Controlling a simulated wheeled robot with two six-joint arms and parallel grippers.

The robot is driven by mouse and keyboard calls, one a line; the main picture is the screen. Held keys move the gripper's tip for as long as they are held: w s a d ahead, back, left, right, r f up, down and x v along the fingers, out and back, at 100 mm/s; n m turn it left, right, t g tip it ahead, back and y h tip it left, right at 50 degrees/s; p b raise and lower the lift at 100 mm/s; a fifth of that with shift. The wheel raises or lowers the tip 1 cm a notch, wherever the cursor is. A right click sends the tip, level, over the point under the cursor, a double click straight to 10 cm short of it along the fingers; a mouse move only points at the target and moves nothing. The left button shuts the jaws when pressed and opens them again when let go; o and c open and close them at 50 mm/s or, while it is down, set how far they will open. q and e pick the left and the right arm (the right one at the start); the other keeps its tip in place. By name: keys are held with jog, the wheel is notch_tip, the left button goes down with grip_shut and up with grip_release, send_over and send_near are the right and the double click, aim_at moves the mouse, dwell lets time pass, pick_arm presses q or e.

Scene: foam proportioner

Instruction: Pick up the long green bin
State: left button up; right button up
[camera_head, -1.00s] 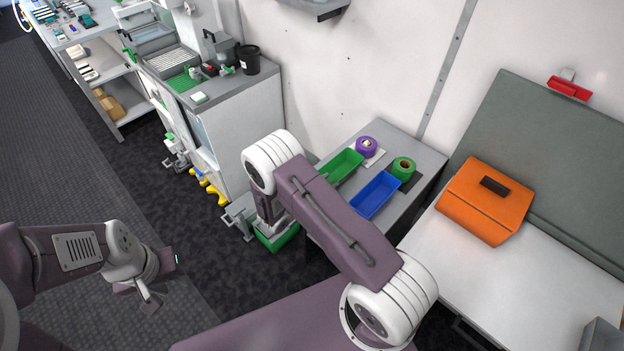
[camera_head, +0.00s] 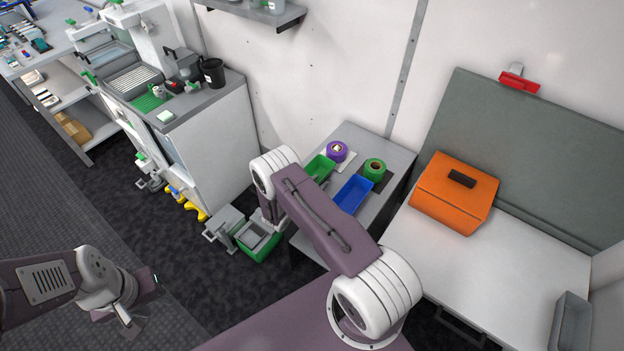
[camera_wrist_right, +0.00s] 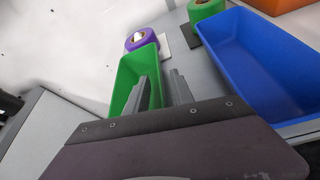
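The long green bin (camera_head: 319,168) lies on the grey side table, partly hidden by my right arm in the head view. It also shows in the right wrist view (camera_wrist_right: 126,80), its near end partly behind my gripper. My right gripper (camera_wrist_right: 160,88) has its two fingers apart with nothing held. The left finger overlaps the bin and the right finger is beside its right wall; I cannot tell whether they touch it. My arm hides these fingers in the head view. My left gripper (camera_head: 138,298) is at lower left, away from the bin, with its fingers spread and empty.
A blue bin (camera_head: 352,194) lies right of the green one. A purple roll (camera_head: 337,151) and a green roll (camera_head: 375,169) stand behind them. A green container (camera_head: 262,249) is on the floor below my right arm. An orange case (camera_head: 454,194) sits on the right bench.

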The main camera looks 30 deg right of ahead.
grip_shut()
jog(key=shift+a, duration=0.1)
dwell(1.2)
